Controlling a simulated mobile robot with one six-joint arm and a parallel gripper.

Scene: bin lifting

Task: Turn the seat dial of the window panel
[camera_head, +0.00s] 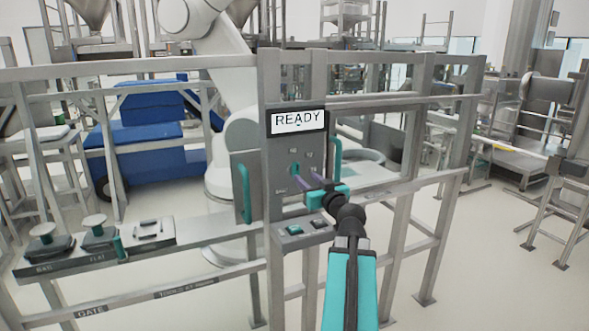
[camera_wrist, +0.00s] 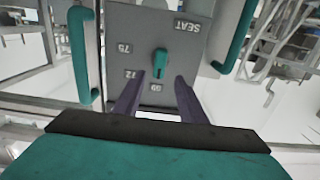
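The seat dial (camera_wrist: 160,62) is a small teal elongated knob on the grey window panel (camera_wrist: 125,30), in the middle of the wrist view. The SEAT label and the numbers 75, 72 and 69 around it appear upside down there. The knob's lower end points roughly toward 69. In the head view the dial (camera_head: 295,169) is partly visible just left of my gripper (camera_head: 308,180). My gripper's two purple fingers (camera_wrist: 159,78) are apart, with nothing between their visible lengths. Their tips are just below the knob in the wrist view, one toward each side; contact cannot be told.
A READY display (camera_head: 298,121) sits above the dial. Teal handles (camera_head: 336,162) stand out on both sides of the panel. Two buttons (camera_head: 294,230) are on a ledge below. A grey rail frame (camera_head: 150,66) surrounds the panel, and a side shelf (camera_head: 190,236) holds stamp-like items at left.

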